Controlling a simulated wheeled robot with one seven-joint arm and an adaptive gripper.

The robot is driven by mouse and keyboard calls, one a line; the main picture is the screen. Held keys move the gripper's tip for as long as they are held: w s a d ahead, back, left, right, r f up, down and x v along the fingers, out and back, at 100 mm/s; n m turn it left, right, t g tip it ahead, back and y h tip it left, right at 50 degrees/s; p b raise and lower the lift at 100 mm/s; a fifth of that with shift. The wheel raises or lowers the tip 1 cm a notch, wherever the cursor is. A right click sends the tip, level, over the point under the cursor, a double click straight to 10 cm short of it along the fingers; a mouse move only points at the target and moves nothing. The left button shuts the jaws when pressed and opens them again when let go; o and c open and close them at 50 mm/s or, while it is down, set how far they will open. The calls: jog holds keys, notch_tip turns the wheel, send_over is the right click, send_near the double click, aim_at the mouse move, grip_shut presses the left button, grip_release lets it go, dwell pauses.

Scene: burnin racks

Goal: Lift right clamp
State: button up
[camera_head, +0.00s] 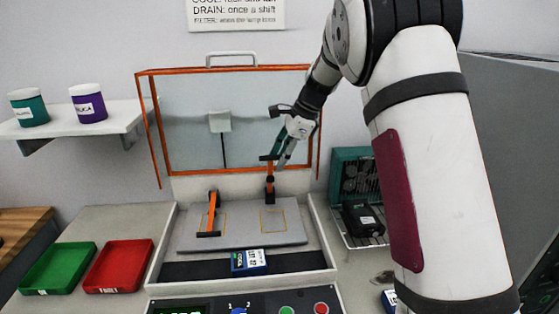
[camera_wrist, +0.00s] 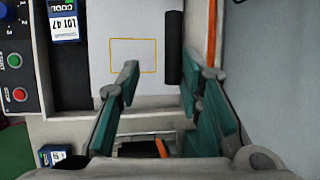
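The right clamp (camera_head: 270,182), dark below with an orange upper part, stands at the back of the right yellow outline on the grey plate (camera_head: 240,240). The left clamp (camera_head: 213,214) is orange and stands by the left outline. My gripper (camera_head: 281,158) is at the top of the right clamp in the head view. Its green-padded fingers (camera_wrist: 160,90) are spread apart in the wrist view. A small orange piece (camera_wrist: 161,148) shows low between them, near the palm; I cannot tell whether it touches a finger. The clamp's other parts are hard to make out there.
The orange-framed clear lid (camera_head: 145,115) stands raised behind. A blue-labelled unit (camera_head: 249,262) lies on the dark front strip, above the control panel (camera_head: 265,301). Green (camera_head: 60,268) and red (camera_head: 120,266) trays sit left. A rack with a black unit (camera_head: 361,218) is at right.

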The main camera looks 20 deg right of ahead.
jog(key=v, duration=1)
jog(key=shift+s+r, duration=0.1)
jog(key=shift+r, duration=0.1)
